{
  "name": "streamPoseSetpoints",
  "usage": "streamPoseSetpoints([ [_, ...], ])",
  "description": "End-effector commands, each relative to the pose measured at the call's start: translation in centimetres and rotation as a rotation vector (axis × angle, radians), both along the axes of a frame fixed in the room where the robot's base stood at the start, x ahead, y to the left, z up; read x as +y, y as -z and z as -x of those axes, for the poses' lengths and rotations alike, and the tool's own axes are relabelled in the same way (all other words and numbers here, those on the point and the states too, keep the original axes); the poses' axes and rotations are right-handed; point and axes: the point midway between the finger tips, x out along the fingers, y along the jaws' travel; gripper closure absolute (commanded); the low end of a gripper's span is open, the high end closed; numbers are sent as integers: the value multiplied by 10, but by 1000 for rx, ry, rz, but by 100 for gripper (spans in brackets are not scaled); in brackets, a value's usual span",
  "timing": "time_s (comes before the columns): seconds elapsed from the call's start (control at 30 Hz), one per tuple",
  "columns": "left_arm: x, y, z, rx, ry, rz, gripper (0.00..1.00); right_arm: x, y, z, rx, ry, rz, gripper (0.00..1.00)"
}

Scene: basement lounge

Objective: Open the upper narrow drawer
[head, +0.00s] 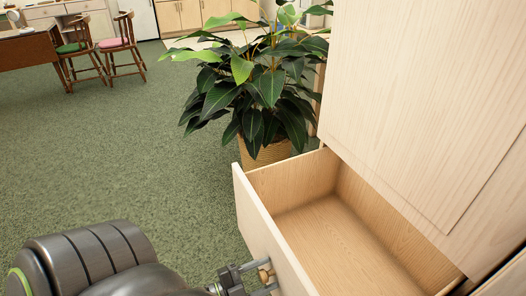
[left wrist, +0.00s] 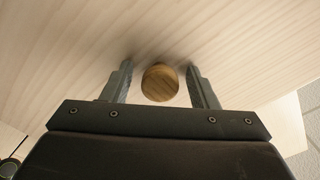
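A pale wood drawer (head: 262,236) stands pulled well out of its cabinet in the head view, and its inside is empty where it shows. Its front also fills the left wrist view (left wrist: 60,60). A round wooden knob (left wrist: 160,82) sits on that front; a small part of it shows in the head view (head: 264,270). My left gripper (head: 262,276) is at the knob. In the left wrist view its two fingers (left wrist: 160,84) stand apart on either side of the knob, with a gap on each side. My right gripper is not in view.
The pale cabinet (head: 425,90) rises above and to the right of the open drawer. A leafy plant in a woven pot (head: 265,152) stands just beyond the drawer. Green carpet (head: 120,150) lies clear to the left. A desk (head: 28,50) and chairs are far off.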

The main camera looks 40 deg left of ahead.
Motion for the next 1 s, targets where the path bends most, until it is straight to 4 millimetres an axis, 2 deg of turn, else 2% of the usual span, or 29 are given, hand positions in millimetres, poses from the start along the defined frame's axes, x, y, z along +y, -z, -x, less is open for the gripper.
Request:
streamPoseSetpoints([
  [0.43,0,0,1,1,-1,1,47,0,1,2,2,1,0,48],
  [0.57,4,1,10,4,1,0,47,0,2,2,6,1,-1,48],
  [0.77,17,3,47,8,1,-2,47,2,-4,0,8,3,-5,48],
  [1.0,37,2,103,7,1,-1,47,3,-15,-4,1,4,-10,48],
])
